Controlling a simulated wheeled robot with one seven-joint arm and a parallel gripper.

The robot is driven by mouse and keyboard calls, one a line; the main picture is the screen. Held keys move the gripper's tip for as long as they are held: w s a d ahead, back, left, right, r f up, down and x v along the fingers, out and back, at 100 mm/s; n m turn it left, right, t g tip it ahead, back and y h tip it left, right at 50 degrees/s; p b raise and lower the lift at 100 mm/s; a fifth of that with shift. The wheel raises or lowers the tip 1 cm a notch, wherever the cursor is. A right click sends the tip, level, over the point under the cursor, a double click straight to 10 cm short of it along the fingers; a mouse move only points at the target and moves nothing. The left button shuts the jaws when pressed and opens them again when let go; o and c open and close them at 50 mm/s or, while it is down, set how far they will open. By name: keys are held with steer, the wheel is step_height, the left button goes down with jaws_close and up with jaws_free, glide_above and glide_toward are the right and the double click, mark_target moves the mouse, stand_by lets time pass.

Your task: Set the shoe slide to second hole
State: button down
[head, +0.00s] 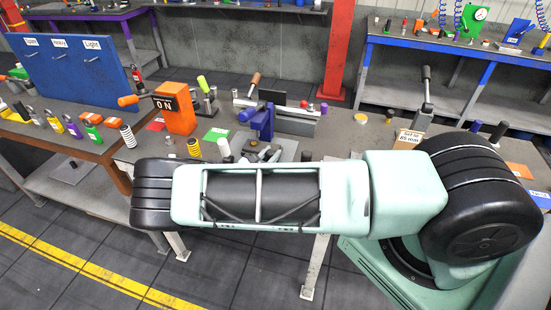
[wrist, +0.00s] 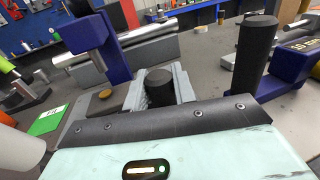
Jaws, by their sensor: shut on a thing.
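My gripper (wrist: 158,88) shows in the wrist view as two grey fingers beyond my pale wrist housing, shut around a black round knob (wrist: 160,78). The knob appears to belong to the shoe slide, whose body is largely hidden below. A blue bracket (wrist: 92,45) with a silver rod stands at the left, and a blue block (wrist: 288,72) with an upright black cylinder (wrist: 254,48) at the right.
A grey rail fixture (head: 295,125) lies behind the blue fixture. An orange box (head: 174,108) marked ON and a green card (head: 216,135) are to its left. A white cylinder (head: 224,147) stands close. A label reading "Set to 85 mm" (head: 408,139) is to the right.

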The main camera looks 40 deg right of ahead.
mark_target(256, 152)
steer(key=w+a+b, duration=0.2)
steer(key=w+b, duration=0.1)
steer(key=shift+a+f, duration=0.25)
steer(key=shift+f, duration=0.05)
steer(key=shift+w+a+r, duration=0.25)
steer(key=shift+w+r, duration=0.05)
steer(key=shift+w, duration=0.05)
steer(key=c, duration=1.2)
jaws_free()
steer(key=shift+w+a, duration=0.1)
steer(key=shift+o, duration=0.2)
